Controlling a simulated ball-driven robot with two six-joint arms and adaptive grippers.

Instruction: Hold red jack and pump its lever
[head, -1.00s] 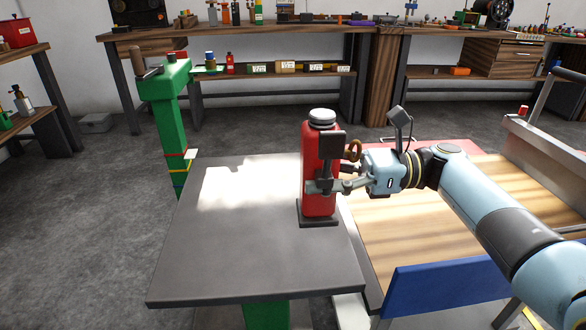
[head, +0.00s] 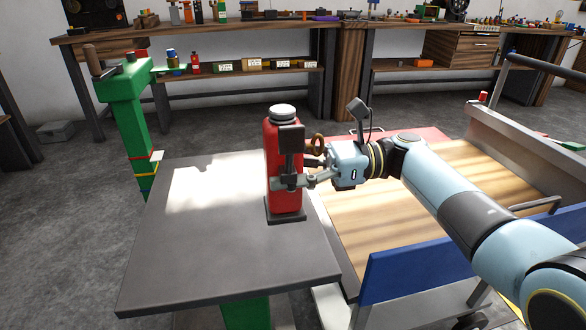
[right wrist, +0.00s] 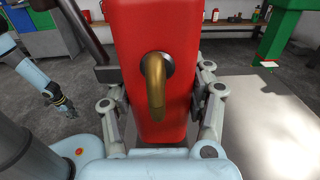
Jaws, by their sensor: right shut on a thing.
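The red jack (head: 284,165) stands upright on its dark base on the grey tabletop (head: 215,262), near the right edge. It has a grey cap on top and a brass hook-shaped piece (right wrist: 156,80) on its side. A dark bar with a blocky end (head: 291,138), which looks like its lever, sits on the side facing me. It also shows at upper left in the right wrist view (right wrist: 84,30). My right gripper (head: 300,175) is shut around the jack's body from the right. A pale blue arm with a dark gripper, likely my left (right wrist: 58,98), hangs empty; its jaw state is unclear.
A green post (head: 125,120) with a handle stands behind left. A wooden-decked cart (head: 400,190) with a blue panel (head: 420,258) adjoins the table on the right. Workbenches line the back wall. The left part of the tabletop is clear.

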